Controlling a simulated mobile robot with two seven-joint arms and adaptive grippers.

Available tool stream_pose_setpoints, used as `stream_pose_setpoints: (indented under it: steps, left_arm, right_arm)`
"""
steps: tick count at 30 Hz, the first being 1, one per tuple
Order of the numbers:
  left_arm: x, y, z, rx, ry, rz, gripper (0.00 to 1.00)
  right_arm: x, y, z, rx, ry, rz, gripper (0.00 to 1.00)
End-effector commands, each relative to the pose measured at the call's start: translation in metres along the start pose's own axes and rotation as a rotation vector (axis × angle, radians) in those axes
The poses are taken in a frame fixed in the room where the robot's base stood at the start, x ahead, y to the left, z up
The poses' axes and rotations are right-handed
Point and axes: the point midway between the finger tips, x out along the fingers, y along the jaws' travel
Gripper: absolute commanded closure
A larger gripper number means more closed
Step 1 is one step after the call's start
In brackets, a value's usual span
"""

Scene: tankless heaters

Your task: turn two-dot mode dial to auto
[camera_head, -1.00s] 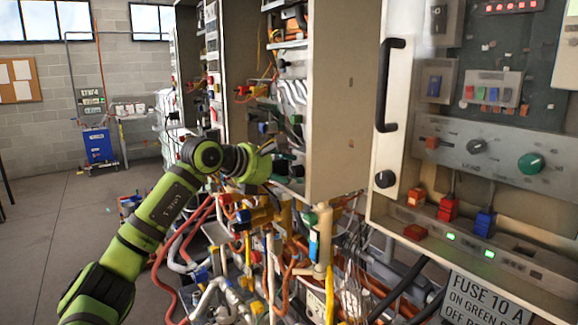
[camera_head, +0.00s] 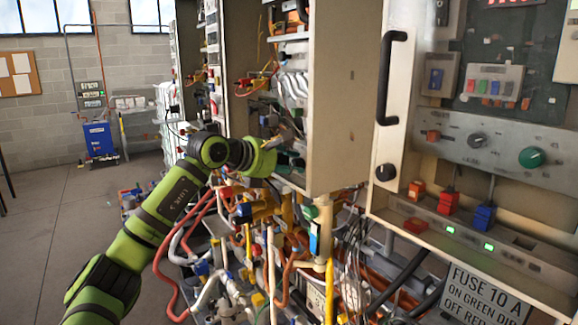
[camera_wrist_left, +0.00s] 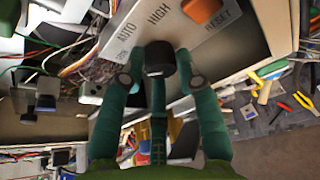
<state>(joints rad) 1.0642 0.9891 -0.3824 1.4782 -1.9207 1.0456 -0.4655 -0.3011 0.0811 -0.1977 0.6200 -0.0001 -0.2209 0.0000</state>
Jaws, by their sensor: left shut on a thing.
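A black dial knob (camera_wrist_left: 160,58) stands out from a pale panel (camera_wrist_left: 110,48) in the left wrist view. The words AUTO, HIGH and RESET are printed above it, with a shorter label at the left. I cannot make out its dots or exactly where it points. My left gripper (camera_wrist_left: 159,72) has its green fingers on both sides of this knob and is shut on it. In the head view the left gripper (camera_head: 285,160) reaches into an open cabinet, and the knob is hidden there. My right gripper is in neither view.
An orange button (camera_wrist_left: 203,10) sits beside RESET, close to the right finger. The cabinet's beige side wall (camera_head: 335,110) stands right of my gripper. Tangled hoses and cables (camera_head: 260,260) fill the space below. A control panel with a green knob (camera_head: 531,157) is at the right.

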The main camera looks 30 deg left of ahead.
Motion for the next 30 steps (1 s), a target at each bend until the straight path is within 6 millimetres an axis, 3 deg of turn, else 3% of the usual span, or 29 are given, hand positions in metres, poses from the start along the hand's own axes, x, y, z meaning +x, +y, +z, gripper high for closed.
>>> stream_pose_setpoints:
  steps: [7,21,30]
  left_arm:
    - [0.004,-0.007,-0.010,0.153,0.018,0.050,0.99]
    - [0.006,-0.009,-0.012,0.503,0.017,0.192,1.00]
    - [0.006,-0.009,-0.011,0.635,0.017,0.245,1.00]
  right_arm:
    - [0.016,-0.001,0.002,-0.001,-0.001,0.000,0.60]
    - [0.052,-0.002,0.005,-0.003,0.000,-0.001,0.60]
    - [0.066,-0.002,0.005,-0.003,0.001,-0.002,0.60]
